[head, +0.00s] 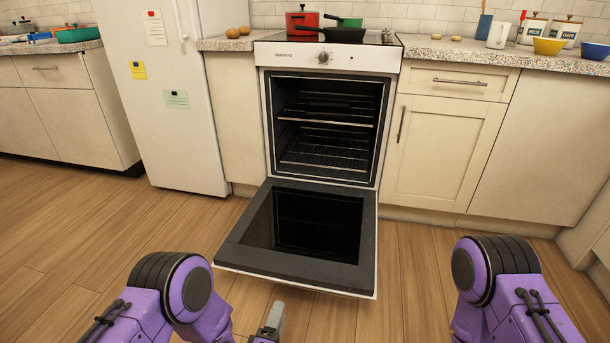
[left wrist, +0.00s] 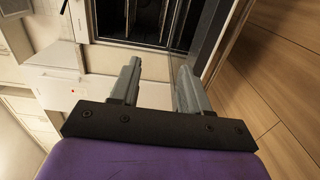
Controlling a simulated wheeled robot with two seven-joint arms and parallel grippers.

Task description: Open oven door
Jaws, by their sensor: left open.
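The white oven (head: 326,57) stands between the fridge and the cabinets. Its door (head: 367,238) is swung down and lies about level, with the dark inner glass facing up. The cavity with its wire racks (head: 325,158) is exposed. My left gripper (head: 270,325) shows only in part at the bottom of the head view, in front of the door's near edge and apart from it. In the left wrist view the left gripper (left wrist: 160,88) has its two fingers spread with nothing between them. The oven cavity (left wrist: 135,22) shows beyond the fingers. My right gripper is out of view.
A white fridge (head: 171,115) stands left of the oven, and a cream cabinet (head: 442,150) stands right of it. A red pot (head: 302,22) and a dark pan (head: 342,34) are on the stovetop. The wooden floor (head: 100,215) is clear on the left.

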